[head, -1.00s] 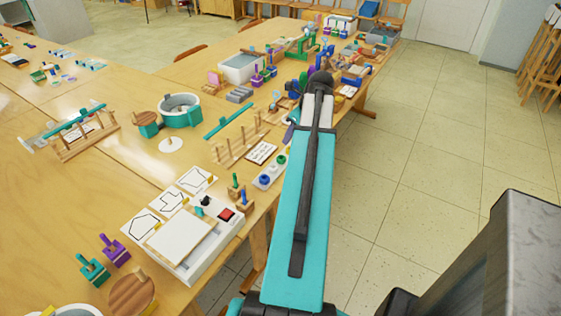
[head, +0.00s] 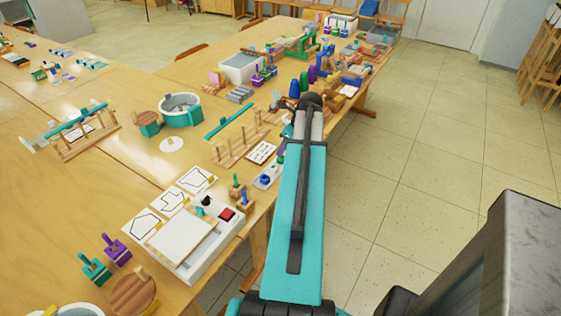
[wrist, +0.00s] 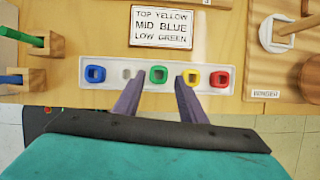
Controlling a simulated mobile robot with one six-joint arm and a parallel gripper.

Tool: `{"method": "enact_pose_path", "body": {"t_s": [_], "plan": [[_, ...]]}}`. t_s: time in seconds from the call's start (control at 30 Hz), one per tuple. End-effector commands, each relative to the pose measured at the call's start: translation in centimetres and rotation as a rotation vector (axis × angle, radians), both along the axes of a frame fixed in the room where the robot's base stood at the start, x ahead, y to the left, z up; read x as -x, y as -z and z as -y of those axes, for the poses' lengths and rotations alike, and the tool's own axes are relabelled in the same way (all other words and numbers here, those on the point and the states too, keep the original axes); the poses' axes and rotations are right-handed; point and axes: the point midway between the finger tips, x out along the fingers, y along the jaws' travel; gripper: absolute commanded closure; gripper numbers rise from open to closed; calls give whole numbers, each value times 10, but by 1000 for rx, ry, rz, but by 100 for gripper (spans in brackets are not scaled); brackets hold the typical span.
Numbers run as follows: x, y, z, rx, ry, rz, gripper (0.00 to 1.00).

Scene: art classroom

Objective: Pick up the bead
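In the wrist view a white tray (wrist: 110,86) holds a row of square beads with holes: a blue bead (wrist: 96,74), a green bead (wrist: 158,75), a yellow bead (wrist: 191,77) and a red bead (wrist: 220,78). A pale spot between blue and green is too unclear to name. My gripper (wrist: 157,86) is open, its purple fingers reaching the tray's near edge on either side of the green bead's position. I cannot tell their height above it. In the head view my arm partly covers the tray (head: 258,186), and the gripper is hidden.
A card (wrist: 164,27) reading "TOP YELLOW MID BLUE LOW GREEN" lies behind the tray. Wooden blocks with pegs (wrist: 35,45) stand left; a wooden piece with a white ring (wrist: 277,33) stands right. The table's front edge is close, with open floor (head: 420,190) to the right.

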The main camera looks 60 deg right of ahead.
Motion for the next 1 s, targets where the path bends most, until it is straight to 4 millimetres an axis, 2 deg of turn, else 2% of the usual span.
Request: {"method": "enact_pose_path", "body": {"t_s": [0.37,0.83,1.0], "plan": [[-1,3,0,0,1,0,62],[-14,41,1,0,1,0,62],[-17,48,1,0,1,0,62]]}}
